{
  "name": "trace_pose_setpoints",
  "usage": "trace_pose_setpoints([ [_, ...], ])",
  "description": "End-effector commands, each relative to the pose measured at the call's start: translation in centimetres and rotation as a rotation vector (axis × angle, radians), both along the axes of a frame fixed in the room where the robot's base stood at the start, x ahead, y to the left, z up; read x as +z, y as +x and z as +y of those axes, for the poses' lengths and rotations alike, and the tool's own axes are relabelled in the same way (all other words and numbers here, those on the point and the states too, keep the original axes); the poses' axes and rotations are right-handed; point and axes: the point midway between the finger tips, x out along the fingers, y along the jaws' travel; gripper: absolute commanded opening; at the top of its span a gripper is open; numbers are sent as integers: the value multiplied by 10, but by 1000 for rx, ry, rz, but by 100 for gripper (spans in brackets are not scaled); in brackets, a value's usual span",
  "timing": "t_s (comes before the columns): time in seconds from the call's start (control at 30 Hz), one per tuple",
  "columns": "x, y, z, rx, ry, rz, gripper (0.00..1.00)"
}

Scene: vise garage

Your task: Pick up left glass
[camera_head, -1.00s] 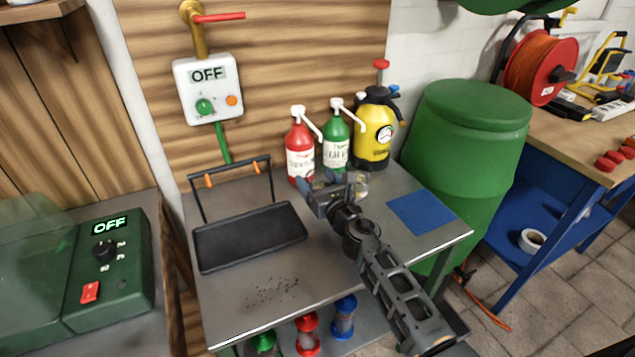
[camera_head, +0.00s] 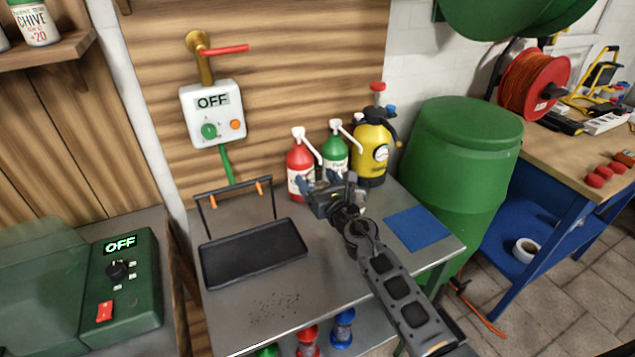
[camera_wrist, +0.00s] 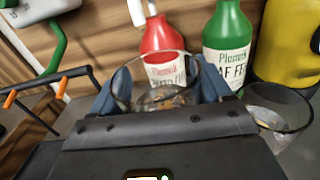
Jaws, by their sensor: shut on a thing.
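The left glass (camera_wrist: 155,97) is a clear tumbler with some bits inside, seen in the wrist view between the two fingers of my gripper (camera_wrist: 160,88). My gripper is shut on it, one finger on each side. A second clear glass (camera_wrist: 278,117) stands to the right, apart from my fingers. In the head view my gripper (camera_head: 325,190) is over the metal table, in front of the red and green bottles.
A red pump bottle (camera_head: 301,165), a green pump bottle (camera_head: 336,152) and a yellow sprayer (camera_head: 371,150) stand behind my gripper. A black tray (camera_head: 253,262) with an upright frame lies left. A blue mat (camera_head: 417,228) lies right.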

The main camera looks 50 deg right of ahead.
Motion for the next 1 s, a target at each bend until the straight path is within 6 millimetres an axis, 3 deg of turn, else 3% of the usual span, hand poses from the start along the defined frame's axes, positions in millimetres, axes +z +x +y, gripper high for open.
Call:
trace_pose_setpoints([
  [0.07,6,0,0,0,-2,-1,31],
  [1.0,3,-105,58,0,0,-1,31],
])
